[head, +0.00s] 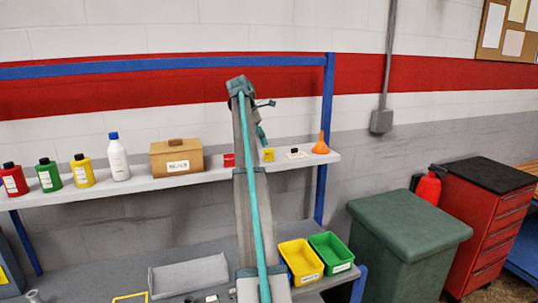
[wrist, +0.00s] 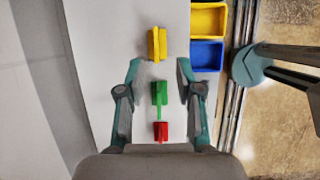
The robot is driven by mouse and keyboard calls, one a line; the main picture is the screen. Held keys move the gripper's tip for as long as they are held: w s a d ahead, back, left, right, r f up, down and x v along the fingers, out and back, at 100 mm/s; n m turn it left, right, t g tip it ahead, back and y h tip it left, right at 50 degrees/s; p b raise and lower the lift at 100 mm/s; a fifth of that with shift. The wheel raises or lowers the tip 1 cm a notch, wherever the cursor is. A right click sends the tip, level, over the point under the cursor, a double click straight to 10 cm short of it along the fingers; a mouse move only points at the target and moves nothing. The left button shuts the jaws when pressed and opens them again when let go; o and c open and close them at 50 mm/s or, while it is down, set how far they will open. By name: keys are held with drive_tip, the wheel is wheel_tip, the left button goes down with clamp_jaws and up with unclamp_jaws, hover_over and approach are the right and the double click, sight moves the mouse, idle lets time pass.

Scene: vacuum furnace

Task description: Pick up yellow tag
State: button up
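The yellow tag (head: 268,155) stands on the wall shelf, right of my arm in the head view. In the wrist view the yellow tag (wrist: 157,44) lies just beyond the fingertips, near the middle line. My gripper (wrist: 158,66) is open and empty, above the shelf. A green tag (wrist: 159,94) shows between its fingers, and a red tag (wrist: 160,131) shows nearer the palm. In the head view the red tag (head: 229,160) is left of my arm, and the green tag is not visible. My gripper (head: 262,133) is partly hidden there.
An orange funnel (head: 321,146) and a small white item (head: 296,153) stand right of the yellow tag. A cardboard box (head: 177,157) and several bottles stand left.

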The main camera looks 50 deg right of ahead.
sight(269, 154)
drive_tip(key=shift+d+p+x, duration=0.2)
drive_tip(key=shift+p+x, duration=0.65)
drive_tip(key=shift+x, duration=0.3)
drive_tip(key=shift+d+p+x, duration=0.2)
drive_tip(key=shift+p+x, duration=0.6)
drive_tip(key=shift+x, duration=0.35)
drive_tip(key=shift+s+d+f, duration=0.15)
drive_tip(key=shift+f, duration=0.1)
clamp_jaws()
